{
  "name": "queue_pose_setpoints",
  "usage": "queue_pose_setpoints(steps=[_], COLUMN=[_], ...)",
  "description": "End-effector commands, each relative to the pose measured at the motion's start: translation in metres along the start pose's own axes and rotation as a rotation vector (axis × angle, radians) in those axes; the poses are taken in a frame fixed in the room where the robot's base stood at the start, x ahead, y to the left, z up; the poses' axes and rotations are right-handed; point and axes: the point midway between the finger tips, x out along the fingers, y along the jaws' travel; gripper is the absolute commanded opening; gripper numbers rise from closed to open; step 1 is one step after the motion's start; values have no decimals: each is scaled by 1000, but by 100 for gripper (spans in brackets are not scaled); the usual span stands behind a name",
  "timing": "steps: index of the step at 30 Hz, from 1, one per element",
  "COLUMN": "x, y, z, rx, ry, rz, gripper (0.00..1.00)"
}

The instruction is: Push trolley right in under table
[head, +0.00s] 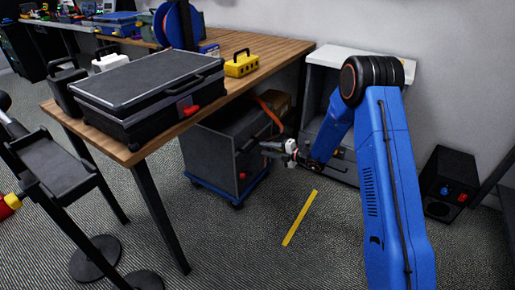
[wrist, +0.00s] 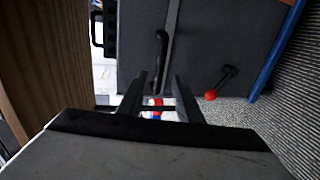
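The trolley is a grey box on a blue wheeled base (head: 228,190). It stands partly under the wooden table (head: 272,54), with its right end sticking out past the table edge. My gripper (head: 270,150) is at the trolley's upper right side. In the wrist view the trolley's grey panel (wrist: 215,40) fills the top, with a black handle (wrist: 161,45) and a red-knobbed lever (wrist: 211,95). The fingers (wrist: 160,85) are apart, with the handle's lower end between or just beyond them; I cannot tell whether they touch it.
A yellow strip (head: 300,217) lies on the carpet right of the trolley. A grey cabinet with a white top (head: 335,56) stands behind my arm. A black case (head: 150,88) and yellow box (head: 242,64) are on the table. A table leg (head: 160,215) stands left of the trolley.

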Motion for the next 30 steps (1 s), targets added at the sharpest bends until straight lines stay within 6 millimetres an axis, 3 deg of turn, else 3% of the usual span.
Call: queue_pose_setpoints(steps=[6,12,18,30], x=[-44,-70,-81,-81], y=[0,-1,-1,-1], z=[2,1,0,0], rx=[1,1,1,1], ry=[-4,-2,0,0], rz=[0,-1,-1,-1], gripper=[32,32,32,32])
